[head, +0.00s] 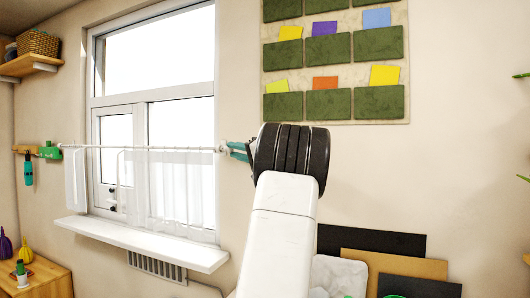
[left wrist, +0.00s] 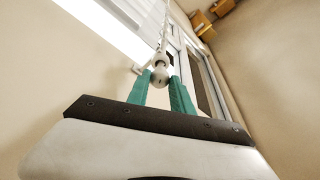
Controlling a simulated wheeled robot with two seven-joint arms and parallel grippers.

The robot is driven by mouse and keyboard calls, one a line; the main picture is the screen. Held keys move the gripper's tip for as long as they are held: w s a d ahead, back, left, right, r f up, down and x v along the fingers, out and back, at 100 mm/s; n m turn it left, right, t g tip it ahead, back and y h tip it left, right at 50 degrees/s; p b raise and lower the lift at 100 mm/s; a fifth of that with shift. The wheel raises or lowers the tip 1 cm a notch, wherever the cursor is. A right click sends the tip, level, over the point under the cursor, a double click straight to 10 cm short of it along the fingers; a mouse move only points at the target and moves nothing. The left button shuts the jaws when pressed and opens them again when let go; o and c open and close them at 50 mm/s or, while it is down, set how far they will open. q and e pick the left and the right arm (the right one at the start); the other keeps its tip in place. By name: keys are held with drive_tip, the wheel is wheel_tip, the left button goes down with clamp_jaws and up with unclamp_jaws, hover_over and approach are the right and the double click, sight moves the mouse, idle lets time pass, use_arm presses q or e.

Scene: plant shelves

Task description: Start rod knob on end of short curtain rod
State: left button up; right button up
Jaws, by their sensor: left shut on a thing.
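The short curtain rod (head: 140,148) runs level across the window, with a sheer white curtain (head: 170,185) hanging from it. Its near end also shows in the left wrist view (left wrist: 164,38). My left gripper (head: 236,150) is at the rod's right end, beside the window frame. In the left wrist view its green fingers (left wrist: 161,90) are shut on a small pale rod knob (left wrist: 160,78). The knob is in line with the rod end and looks to be against it; I cannot tell whether the thread has caught. My right gripper is not in view.
A white windowsill (head: 145,243) juts out below, over a radiator grille (head: 157,268). A green pocket organizer (head: 335,48) hangs on the wall at right. Dark and tan boards (head: 395,264) lean below.

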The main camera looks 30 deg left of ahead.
use_arm(q)
drive_tip(key=shift+a, duration=0.25)
idle(0.3)
drive_tip(key=shift+s+r+m, duration=0.1)
drive_tip(key=shift+m, duration=1)
drive_tip(key=shift+r+m+t+h, duration=0.1)
drive_tip(key=shift+m+t+h, duration=0.2)
drive_tip(key=shift+m+h, duration=0.5)
drive_tip(key=shift+m, duration=0.3)
drive_tip(key=shift+r+m, duration=0.1)
drive_tip(key=shift+m, duration=0.8)
